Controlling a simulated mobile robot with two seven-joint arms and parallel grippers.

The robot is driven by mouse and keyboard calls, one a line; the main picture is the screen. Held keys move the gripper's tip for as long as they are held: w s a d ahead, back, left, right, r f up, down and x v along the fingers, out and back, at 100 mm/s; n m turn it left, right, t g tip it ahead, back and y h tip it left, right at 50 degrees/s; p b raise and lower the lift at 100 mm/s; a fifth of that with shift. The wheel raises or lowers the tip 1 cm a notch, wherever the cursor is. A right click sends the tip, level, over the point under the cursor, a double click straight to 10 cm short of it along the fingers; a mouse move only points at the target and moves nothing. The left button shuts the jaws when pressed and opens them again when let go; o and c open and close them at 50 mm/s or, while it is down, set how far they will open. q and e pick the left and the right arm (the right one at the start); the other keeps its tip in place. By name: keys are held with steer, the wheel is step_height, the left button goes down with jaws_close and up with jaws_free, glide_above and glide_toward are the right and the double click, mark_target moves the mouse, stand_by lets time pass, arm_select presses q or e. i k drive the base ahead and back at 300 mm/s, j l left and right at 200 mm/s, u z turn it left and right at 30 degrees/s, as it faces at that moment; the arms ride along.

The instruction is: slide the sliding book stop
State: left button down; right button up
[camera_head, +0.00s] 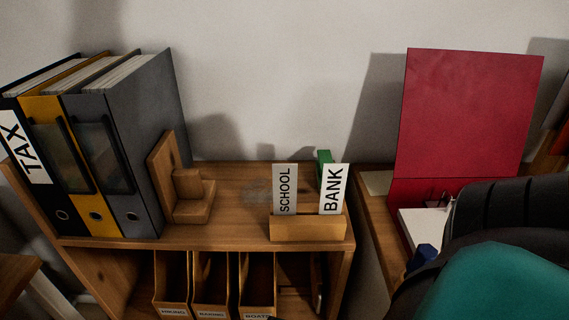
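The wooden sliding book stop (194,195) stands on the shelf top, with an upright plate and a stepped block on its right side. Its plate is against or very near the right face of the grey binder (152,130). A yellow binder (57,150) and a dark binder with a TAX label (24,150) stand to the left of it, all upright and close together. Neither of my grippers shows in the head view.
A wooden card holder (308,228) with SCHOOL and BANK cards stands right of the stop; bare shelf top (237,190) lies between. A small green object (324,162) is behind the cards. A red panel (465,115) stands at right. A black and teal shape covers the lower right.

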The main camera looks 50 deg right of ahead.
mark_target(315, 268)
steer(key=k+u, duration=0.1)
steer(key=u, duration=0.55)
steer(key=z, duration=0.45)
steer(key=k+z, duration=0.1)
steer(key=z, duration=0.35)
steer(key=k+z, duration=0.1)
steer(key=z, duration=0.75)
steer(key=k+z, duration=0.1)
steer(key=z, duration=0.35)
